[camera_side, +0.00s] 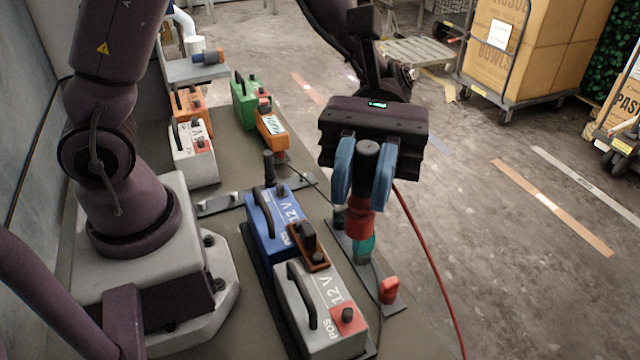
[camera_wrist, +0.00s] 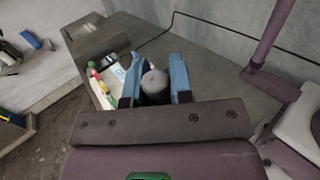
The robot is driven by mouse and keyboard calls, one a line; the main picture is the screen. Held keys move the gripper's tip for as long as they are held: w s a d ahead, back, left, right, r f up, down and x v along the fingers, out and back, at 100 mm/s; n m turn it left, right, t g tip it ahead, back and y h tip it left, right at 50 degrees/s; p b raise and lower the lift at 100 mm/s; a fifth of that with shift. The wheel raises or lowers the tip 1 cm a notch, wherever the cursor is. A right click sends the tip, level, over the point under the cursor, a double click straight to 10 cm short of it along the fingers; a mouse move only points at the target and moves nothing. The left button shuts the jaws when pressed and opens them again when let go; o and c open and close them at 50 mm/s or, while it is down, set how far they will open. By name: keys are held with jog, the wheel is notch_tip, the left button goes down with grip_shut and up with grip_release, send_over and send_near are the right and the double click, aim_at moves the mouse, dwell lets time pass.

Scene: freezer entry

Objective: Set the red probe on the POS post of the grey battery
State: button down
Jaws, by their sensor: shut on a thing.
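My gripper (camera_side: 365,178), with blue fingers, is shut on the red probe (camera_side: 360,197), which has a dark round top and a red lower body. It is upright, above and behind the strip at the right of the batteries; whether its lower end touches the teal piece (camera_side: 364,248) is unclear. In the wrist view my gripper (camera_wrist: 154,82) has the probe's grey top (camera_wrist: 154,84) between its fingers. The grey battery (camera_side: 298,308) lies in front, to the left of the gripper, marked 12 V and POS. Its POS post area has a red block with a dark post (camera_side: 347,315).
A blue battery (camera_side: 266,228) stands behind the grey one, with an orange clamp-like piece (camera_side: 308,246) beside them. A red piece (camera_side: 390,290) stands on the strip. A red cable (camera_side: 430,240) runs down right. White, orange and green batteries (camera_side: 244,98) stand farther back.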

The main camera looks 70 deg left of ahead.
notch_tip(320, 180, down, 11)
dwell(0.3)
jog(key=shift+a+f, duration=0.1)
jog(key=shift+f, duration=0.05)
jog(key=shift+f, duration=1.9)
jog(key=shift+f, duration=1.35)
jog(key=c, duration=0.9)
grip_release()
jog(key=shift+a, duration=0.1)
jog(key=v, duration=1.2)
jog(key=shift+w+a, duration=0.25)
jog(key=shift+a, duration=0.05)
